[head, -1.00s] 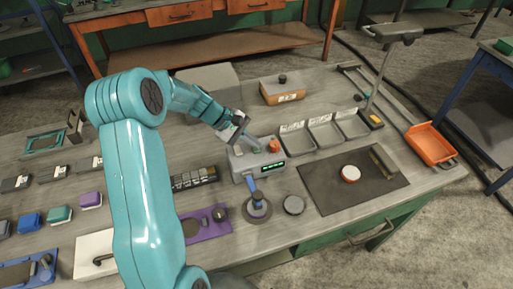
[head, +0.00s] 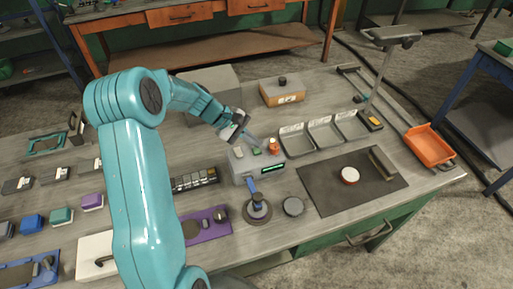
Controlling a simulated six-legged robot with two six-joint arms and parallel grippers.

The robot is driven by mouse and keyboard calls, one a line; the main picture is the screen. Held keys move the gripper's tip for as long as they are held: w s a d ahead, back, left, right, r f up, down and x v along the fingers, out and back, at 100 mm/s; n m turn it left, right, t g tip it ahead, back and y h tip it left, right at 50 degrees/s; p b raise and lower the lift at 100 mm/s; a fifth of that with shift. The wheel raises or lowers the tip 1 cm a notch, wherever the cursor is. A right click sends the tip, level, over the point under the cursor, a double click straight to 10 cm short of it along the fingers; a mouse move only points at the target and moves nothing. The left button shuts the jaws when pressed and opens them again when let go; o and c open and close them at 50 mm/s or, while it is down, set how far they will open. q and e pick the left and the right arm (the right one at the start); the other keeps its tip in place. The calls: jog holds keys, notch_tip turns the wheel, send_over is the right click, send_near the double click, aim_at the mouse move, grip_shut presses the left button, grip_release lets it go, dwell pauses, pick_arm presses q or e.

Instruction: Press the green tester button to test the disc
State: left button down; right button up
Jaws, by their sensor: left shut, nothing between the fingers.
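The grey tester (head: 243,172) stands mid-bench with a lit green display (head: 273,168) on its front. A green button (head: 257,151) and an orange knob (head: 274,146) sit on its top. My left gripper (head: 252,139) is shut and empty, its tips just above and behind the green button, apart from it as far as I can tell. A blue-handled probe (head: 252,187) rises in front of the tester over a round dark base (head: 257,211). A grey disc (head: 293,206) lies to its right. My right gripper is not in view.
Three grey trays (head: 297,143) stand right of the tester. A dark mat (head: 325,195) holds a white-topped round piece (head: 349,175) and a block. An orange bin (head: 430,146) is at the right edge. A purple plate (head: 205,226) lies left of the probe.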

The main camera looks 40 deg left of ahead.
aim_at(253, 150)
pick_arm(q)
notch_tip(253, 150, up, 5)
jog(key=p, duration=0.3)
jog(key=shift+p, duration=0.3)
dwell(0.4)
jog(key=shift+d, duration=0.1)
dwell(0.5)
